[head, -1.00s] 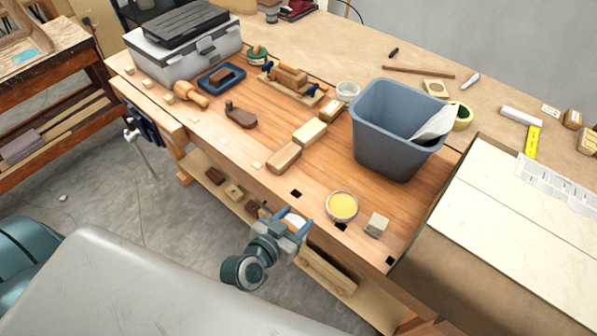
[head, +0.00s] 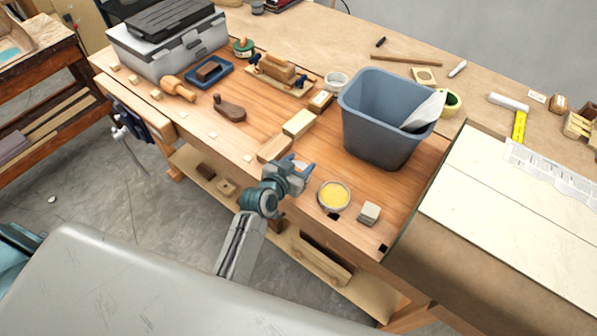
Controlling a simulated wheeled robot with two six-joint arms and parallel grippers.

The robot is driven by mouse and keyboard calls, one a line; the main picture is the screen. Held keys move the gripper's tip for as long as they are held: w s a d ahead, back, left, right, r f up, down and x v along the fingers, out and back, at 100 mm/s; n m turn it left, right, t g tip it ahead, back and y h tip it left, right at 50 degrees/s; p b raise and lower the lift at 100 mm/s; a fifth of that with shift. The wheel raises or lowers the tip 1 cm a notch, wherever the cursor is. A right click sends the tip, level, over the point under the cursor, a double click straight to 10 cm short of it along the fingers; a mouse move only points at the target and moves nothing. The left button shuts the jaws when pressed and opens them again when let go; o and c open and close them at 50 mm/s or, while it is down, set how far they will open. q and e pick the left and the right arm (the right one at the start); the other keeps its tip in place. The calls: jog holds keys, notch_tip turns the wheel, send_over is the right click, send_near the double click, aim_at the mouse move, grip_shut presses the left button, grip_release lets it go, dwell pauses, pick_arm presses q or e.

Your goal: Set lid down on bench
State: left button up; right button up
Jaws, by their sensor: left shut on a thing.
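My left gripper (head: 300,167) is over the front part of the wooden bench (head: 408,190), with its blue fingertips pointing away from me. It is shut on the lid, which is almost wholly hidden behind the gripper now. I cannot tell whether the lid touches the bench top. The open round tin (head: 334,196) with yellow contents stands just right of the gripper, near the front edge. My right gripper is not in view.
Wooden blocks (head: 275,149) lie just behind and left of the gripper. A grey-blue bin (head: 375,140) stands behind the tin. Bare bench top lies left of the blocks.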

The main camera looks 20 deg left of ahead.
pick_arm(q)
jog(key=shift+f+b, duration=1.25)
jog(key=shift+f, duration=0.4)
jog(key=shift+f, duration=0.2)
jog(key=o, duration=1)
jog(key=shift+c, duration=0.2)
jog(key=shift+r, duration=0.1)
jog(key=shift+r, duration=0.25)
jog(key=b+v, duration=0.3)
jog(key=v, duration=0.9)
jog(key=shift+f, duration=0.15)
